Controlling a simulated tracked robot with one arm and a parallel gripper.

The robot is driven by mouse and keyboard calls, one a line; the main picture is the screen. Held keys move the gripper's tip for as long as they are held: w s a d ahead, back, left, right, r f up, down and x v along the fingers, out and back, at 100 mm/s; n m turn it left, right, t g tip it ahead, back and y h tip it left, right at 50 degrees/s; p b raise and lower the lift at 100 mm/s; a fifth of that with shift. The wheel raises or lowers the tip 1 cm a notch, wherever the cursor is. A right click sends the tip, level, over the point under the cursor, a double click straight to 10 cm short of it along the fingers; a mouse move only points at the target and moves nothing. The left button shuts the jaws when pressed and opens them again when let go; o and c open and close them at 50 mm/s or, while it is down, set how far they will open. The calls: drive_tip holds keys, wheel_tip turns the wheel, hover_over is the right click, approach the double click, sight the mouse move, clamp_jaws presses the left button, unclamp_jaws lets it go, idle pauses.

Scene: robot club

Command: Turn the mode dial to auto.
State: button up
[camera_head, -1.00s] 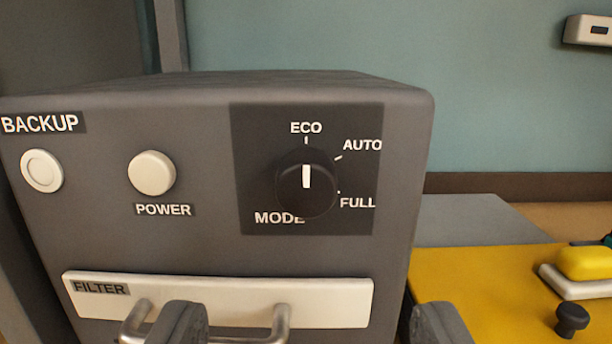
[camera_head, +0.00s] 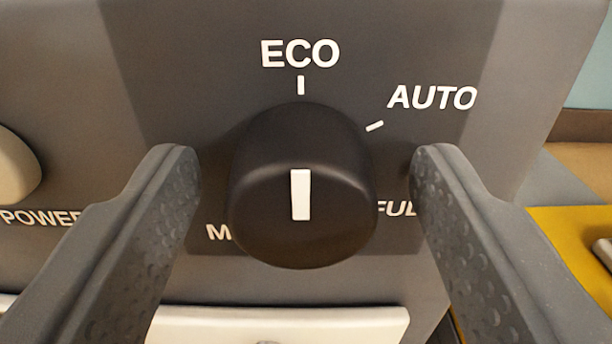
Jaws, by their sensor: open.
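The mode dial (camera_head: 302,140) is a round black knob with a white pointer line (camera_head: 300,195). The pointer stands upright, in line with the ECO mark (camera_head: 300,85). The AUTO label (camera_head: 432,97) and its tick are up and to the right of the knob. The FULL label is partly hidden by my right finger, and the MODE label is mostly hidden. My gripper (camera_head: 302,175) is open, with one finger on each side of the dial. A gap shows between each finger and the knob.
The dial sits on the front of a grey box (camera_head: 540,60). The power button (camera_head: 12,168) is at the left edge. The pale filter panel (camera_head: 280,325) is below the dial. A yellow surface (camera_head: 565,240) lies to the right.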

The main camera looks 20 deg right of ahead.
drive_tip(key=c, duration=1)
drive_tip(key=shift+o, duration=0.2)
drive_tip(key=shift+m, duration=0.3)
drive_tip(key=m, duration=0.5)
drive_tip(key=shift+d+m, duration=0.1)
drive_tip(key=shift+m, duration=0.2)
drive_tip(key=m, duration=0.5)
drive_tip(key=shift+s+d+f, duration=0.1)
drive_tip(key=shift+f, duration=0.05)
drive_tip(key=shift+m, duration=0.4)
drive_tip(key=o, duration=1)
drive_tip(key=shift+c, duration=0.2)
